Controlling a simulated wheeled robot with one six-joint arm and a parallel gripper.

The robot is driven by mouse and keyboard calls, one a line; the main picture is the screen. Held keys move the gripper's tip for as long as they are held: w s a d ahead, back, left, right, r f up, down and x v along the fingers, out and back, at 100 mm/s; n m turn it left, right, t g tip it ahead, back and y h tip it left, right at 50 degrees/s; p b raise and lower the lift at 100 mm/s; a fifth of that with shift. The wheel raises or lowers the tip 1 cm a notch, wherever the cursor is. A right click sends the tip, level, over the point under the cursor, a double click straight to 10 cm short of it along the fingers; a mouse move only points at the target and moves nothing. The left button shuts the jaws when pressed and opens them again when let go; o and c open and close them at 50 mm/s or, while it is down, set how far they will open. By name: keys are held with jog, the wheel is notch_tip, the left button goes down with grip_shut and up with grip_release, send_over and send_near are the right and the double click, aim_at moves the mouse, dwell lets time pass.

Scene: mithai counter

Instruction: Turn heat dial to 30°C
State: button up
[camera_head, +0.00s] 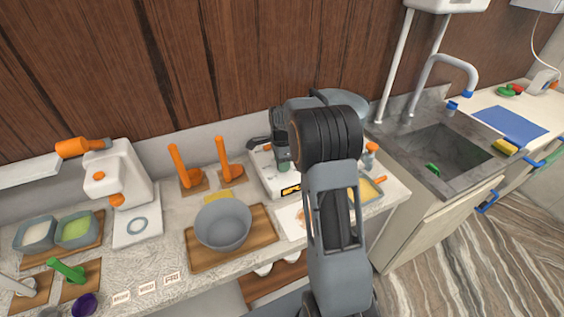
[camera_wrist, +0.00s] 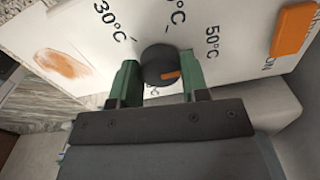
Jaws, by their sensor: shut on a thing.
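The heat dial (camera_wrist: 160,65) is a round black knob with an orange pointer mark on the lower right of its face. It sits on a white panel (camera_wrist: 240,25) with temperature labels around it. "30°C" is at upper left and "50°C" at right; a label at the top is partly cut off, and one below the dial is mostly hidden. My gripper (camera_wrist: 157,72) has its green fingers on both sides of the dial, shut on it. In the head view the white appliance (camera_head: 268,178) is partly behind my arm, and the dial cannot be made out.
An orange switch (camera_wrist: 293,30) marked "ON" is on the panel, right of the dial. A grey bowl (camera_head: 223,223) on a wooden board (camera_head: 205,262) stands left of the appliance. Orange-handled tools (camera_head: 182,165) stand behind it. A sink (camera_head: 445,150) is at right.

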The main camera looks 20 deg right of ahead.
jog(key=n+b, duration=0.1)
jog(key=n, duration=1.3)
jog(key=shift+b, duration=0.3)
jog(key=n, duration=0.5)
jog(key=shift+n, duration=2.4)
jog(key=o, duration=0.9)
jog(key=shift+r, duration=0.15)
